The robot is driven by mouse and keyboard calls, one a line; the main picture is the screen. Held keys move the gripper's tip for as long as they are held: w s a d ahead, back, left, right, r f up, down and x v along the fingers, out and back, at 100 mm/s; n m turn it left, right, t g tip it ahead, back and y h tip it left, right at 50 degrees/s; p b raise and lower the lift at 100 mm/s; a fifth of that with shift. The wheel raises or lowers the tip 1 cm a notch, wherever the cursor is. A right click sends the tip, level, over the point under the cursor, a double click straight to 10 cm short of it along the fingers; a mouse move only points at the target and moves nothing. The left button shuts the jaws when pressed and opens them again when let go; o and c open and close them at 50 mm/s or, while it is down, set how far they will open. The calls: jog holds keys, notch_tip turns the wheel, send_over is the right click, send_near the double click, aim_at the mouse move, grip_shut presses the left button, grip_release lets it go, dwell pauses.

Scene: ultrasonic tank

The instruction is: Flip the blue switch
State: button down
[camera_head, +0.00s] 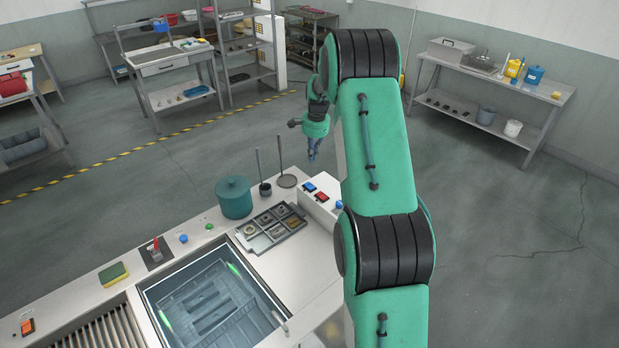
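A white control box (326,208) sits at the back right corner of the tank counter. On its top are a blue switch (309,187), a red switch (322,197) beside it, and a small round blue knob (339,204) at the right end. Whether the switches are on or off is too small to tell. My gripper (314,154) points downward and appears above the control box in the picture, apart from the blue switch. Its fingers are small and seen edge-on, so their opening is unclear.
The tank (212,300) holds liquid and a submerged basket. A teal pot (233,198), a tray of small parts (271,227) and two thin upright rods stand near the box. A yellow-green sponge (113,274) lies left. My green arm covers the counter's right side.

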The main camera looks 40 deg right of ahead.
aim_at(308, 184)
jog(key=shift+f, duration=0.1)
jog(key=f, duration=0.4)
jog(key=w+f, duration=0.1)
jog(key=f, duration=0.8)
jog(key=shift+w+f+p, duration=0.35)
